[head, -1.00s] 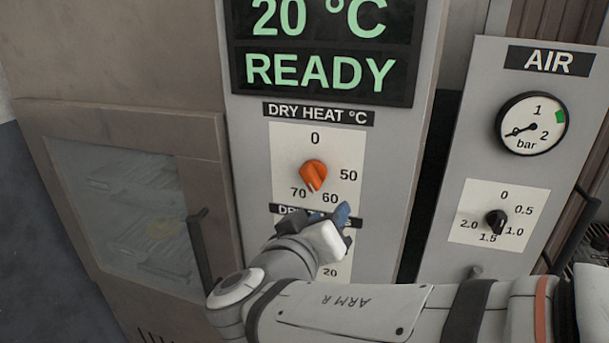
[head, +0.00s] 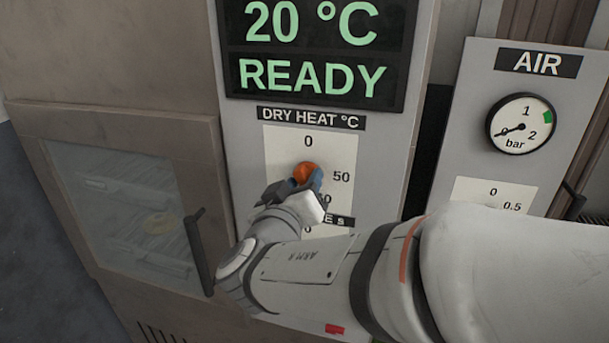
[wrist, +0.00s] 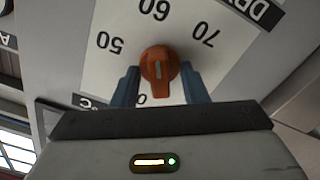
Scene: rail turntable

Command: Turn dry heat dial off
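The orange dry heat dial (head: 305,172) sits on a white scale plate under the DRY HEAT °C label (head: 311,118). The wrist view shows the dial (wrist: 158,62) upside down, with 50, 60 and 70 beyond it and part of the 0 near my gripper. A pale mark shows on the dial's ridge; I cannot tell exactly which number it points to. My gripper (wrist: 160,80) is open, with one blue-grey finger on each side of the dial. I cannot tell whether the fingers touch it. In the head view, my gripper (head: 303,186) covers the dial's lower part.
A display (head: 316,50) above reads 20 °C READY. A lower dial is hidden behind my arm. To the right is an AIR panel with a gauge (head: 521,123). To the left is a cabinet door with a window (head: 125,205) and a dark upright handle (head: 199,252).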

